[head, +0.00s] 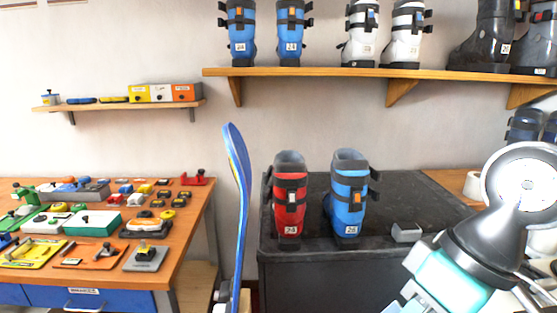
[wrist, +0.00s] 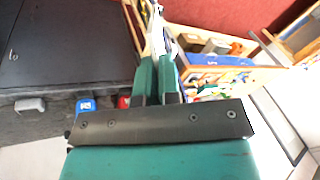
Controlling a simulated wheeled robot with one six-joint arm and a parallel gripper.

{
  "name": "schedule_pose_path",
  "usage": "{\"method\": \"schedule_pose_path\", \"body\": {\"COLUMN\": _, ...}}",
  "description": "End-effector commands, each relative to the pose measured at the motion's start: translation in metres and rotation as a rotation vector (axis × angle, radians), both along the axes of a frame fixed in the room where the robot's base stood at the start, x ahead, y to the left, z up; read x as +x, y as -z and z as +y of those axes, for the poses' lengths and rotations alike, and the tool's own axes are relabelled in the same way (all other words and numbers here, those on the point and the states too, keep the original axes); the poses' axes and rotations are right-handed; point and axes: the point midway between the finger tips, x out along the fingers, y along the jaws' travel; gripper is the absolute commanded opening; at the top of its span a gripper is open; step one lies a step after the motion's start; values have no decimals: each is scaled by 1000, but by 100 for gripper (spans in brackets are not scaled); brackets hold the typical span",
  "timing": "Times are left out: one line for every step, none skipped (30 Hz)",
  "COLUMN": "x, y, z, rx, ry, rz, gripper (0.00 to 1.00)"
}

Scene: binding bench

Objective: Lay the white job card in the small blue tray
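I cannot make out the white job card in either view. I cannot pick out the small blue tray for certain among the items on the wooden bench. My gripper (wrist: 157,66) shows in the wrist view, with its two teal fingers close together. I see nothing clearly held between them. A thin white and blue shape lies beyond the fingertips, probably the upright ski. In the head view my arm is at the lower right, and its fingers are not seen.
The wooden bench (head: 192,228) at left is crowded with tools and small parts. A blue ski (head: 240,185) stands between it and the dark cabinet (head: 415,190). A red boot (head: 290,185) and a blue boot (head: 349,200) stand on the cabinet, beside a grey block (head: 406,232).

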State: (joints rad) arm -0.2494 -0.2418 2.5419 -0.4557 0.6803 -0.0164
Motion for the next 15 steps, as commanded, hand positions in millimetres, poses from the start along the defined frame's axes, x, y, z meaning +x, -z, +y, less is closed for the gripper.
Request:
{"method": "schedule_pose_path", "body": {"x": 12, "y": 9, "z": -2, "rx": -3, "ry": 26, "rz": 10, "gripper": 0}}
{"method": "schedule_pose_path", "body": {"x": 21, "y": 14, "z": -4, "rx": -3, "ry": 44, "rz": 11, "gripper": 0}}
{"method": "schedule_pose_path", "body": {"x": 34, "y": 22, "z": -7, "rx": -4, "ry": 70, "rz": 11, "gripper": 0}}
{"method": "schedule_pose_path", "body": {"x": 44, "y": 29, "z": -9, "rx": -3, "ry": 90, "rz": 13, "gripper": 0}}
{"method": "schedule_pose_path", "body": {"x": 54, "y": 37, "z": -12, "rx": -3, "ry": 113, "rz": 14, "gripper": 0}}
{"method": "schedule_pose_path", "body": {"x": 67, "y": 48, "z": -17, "rx": -4, "ry": 142, "rz": 14, "gripper": 0}}
{"method": "schedule_pose_path", "body": {"x": 77, "y": 58, "z": -21, "rx": -4, "ry": 165, "rz": 15, "gripper": 0}}
{"method": "schedule_pose_path", "body": {"x": 86, "y": 67, "z": -25, "rx": -4, "ry": 186, "rz": 15, "gripper": 0}}
{"method": "schedule_pose_path", "body": {"x": 98, "y": 79, "z": -31, "rx": -3, "ry": 212, "rz": 13, "gripper": 0}}
{"method": "schedule_pose_path", "body": {"x": 106, "y": 89, "z": -37, "rx": -3, "ry": 235, "rz": 13, "gripper": 0}}
{"method": "schedule_pose_path", "body": {"x": 113, "y": 99, "z": -42, "rx": -3, "ry": 255, "rz": 13, "gripper": 0}}
{"method": "schedule_pose_path", "body": {"x": 123, "y": 113, "z": -49, "rx": -3, "ry": 282, "rz": 13, "gripper": 0}}
{"method": "schedule_pose_path", "body": {"x": 130, "y": 124, "z": -55, "rx": -2, "ry": 303, "rz": 12, "gripper": 0}}
{"method": "schedule_pose_path", "body": {"x": 135, "y": 135, "z": -61, "rx": -3, "ry": 323, "rz": 13, "gripper": 0}}
{"method": "schedule_pose_path", "body": {"x": 142, "y": 150, "z": -70, "rx": -2, "ry": 349, "rz": 13, "gripper": 0}}
